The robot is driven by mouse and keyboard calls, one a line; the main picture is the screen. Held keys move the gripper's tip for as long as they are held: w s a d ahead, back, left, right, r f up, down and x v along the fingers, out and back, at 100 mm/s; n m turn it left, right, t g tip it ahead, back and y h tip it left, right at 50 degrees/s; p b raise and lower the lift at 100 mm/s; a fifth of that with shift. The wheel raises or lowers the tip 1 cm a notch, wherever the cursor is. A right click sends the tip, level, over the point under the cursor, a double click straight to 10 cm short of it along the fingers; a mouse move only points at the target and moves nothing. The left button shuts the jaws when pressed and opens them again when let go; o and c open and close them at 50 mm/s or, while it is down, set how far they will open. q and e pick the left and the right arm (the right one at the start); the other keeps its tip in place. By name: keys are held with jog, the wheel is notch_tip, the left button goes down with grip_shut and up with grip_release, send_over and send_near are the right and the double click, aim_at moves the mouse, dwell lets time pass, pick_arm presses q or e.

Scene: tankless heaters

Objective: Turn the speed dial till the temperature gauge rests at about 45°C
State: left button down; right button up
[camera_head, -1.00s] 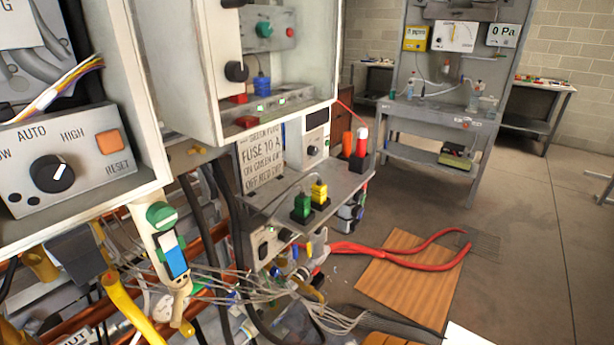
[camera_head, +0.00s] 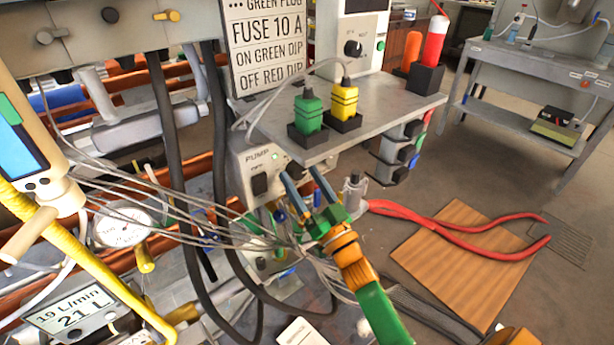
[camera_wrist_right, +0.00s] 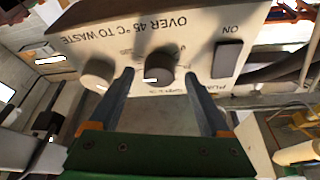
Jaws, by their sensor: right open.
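The pump box (camera_head: 262,160) sits under a grey shelf in the head view. Its front shows a dark switch and a dark dial partly behind my right gripper. Contact cannot be told. A round white gauge (camera_head: 122,228), perhaps the temperature gauge, is at left; its reading is illegible. My left gripper is not in view.
Thin grey cables (camera_head: 190,225) and thick black hoses (camera_head: 222,150) hang left of the gripper. Green (camera_head: 308,112) and yellow (camera_head: 344,103) plugs stand on the shelf above. A flow display (camera_head: 78,312) is lower left.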

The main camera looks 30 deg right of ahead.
jog(key=shift+w, duration=0.25)
grip_shut()
jog(key=shift+n, duration=0.5)
jog(key=n+y, duration=0.2)
jog(key=n, duration=0.1)
jog(key=shift+d, duration=0.15)
jog(key=n+y, duration=0.1)
jog(key=n, duration=0.1)
jog(key=n+g+y, duration=0.1)
jog(key=n+y, duration=0.1)
jog(key=n, duration=0.1)
jog(key=shift+d+r+n, duration=0.1)
jog(key=shift+n, duration=0.2)
jog(key=n+g+y, duration=0.1)
jog(key=n, duration=0.1)
jog(key=n+y, duration=0.1)
jog(key=n, duration=0.2)
jog(key=n+g+y+p, duration=0.1)
jog(key=n, duration=0.2)
jog(key=shift+d+g, duration=0.1)
jog(key=shift+g, duration=0.2)
jog(key=shift+n, duration=0.4)
